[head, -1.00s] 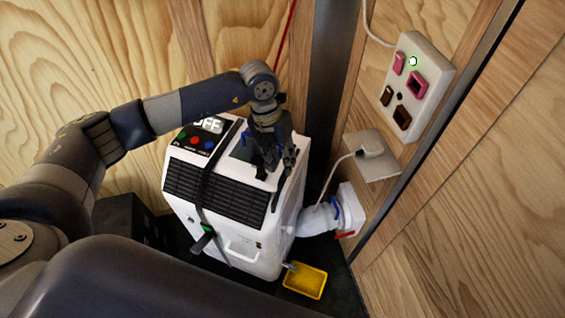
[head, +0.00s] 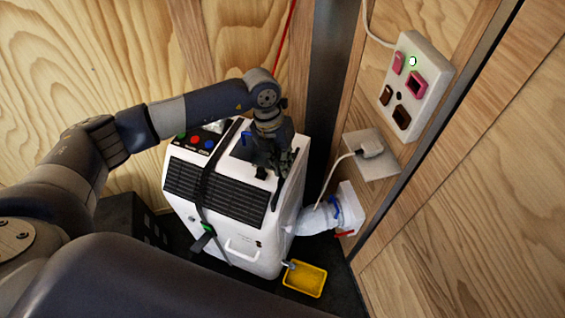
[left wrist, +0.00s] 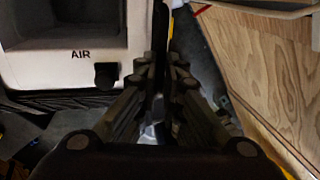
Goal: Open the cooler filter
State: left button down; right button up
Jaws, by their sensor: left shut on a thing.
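The white cooler (head: 230,243) stands upright on the dark floor, with a black slatted grille (head: 213,190) on its front. A thin dark strip (head: 277,194), perhaps the filter's edge, lies along its right upper edge. My left gripper (head: 277,171) is above the cooler's top right side. In the left wrist view, its fingers (left wrist: 161,85) are closed on a dark narrow strip (left wrist: 159,48), beside the panel marked AIR (left wrist: 80,54). The fingers hide the gripped part. My right gripper is not in view.
A black strap (head: 205,180) crosses the cooler's front. A white hose (head: 318,218) joins its right side to the wall. A socket panel (head: 428,62) is on the right wall, close to the cooler.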

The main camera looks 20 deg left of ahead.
pick_arm(q)
notch_tip(320, 180, up, 4)
jog(key=shift+w+f+p, duration=0.1)
jog(key=shift+f+p, duration=0.05)
jog(key=shift+p, duration=0.6)
jog(key=c, duration=2.2)
grip_release()
jog(key=shift+c, duration=0.2)
jog(key=o, duration=0.5)
jog(key=r, duration=0.4)
jog(key=a+r, duration=0.1)
jog(key=r, duration=0.3)
jog(key=a+r, duration=0.1)
jog(key=r, duration=0.3)
jog(key=shift+a, duration=0.2)
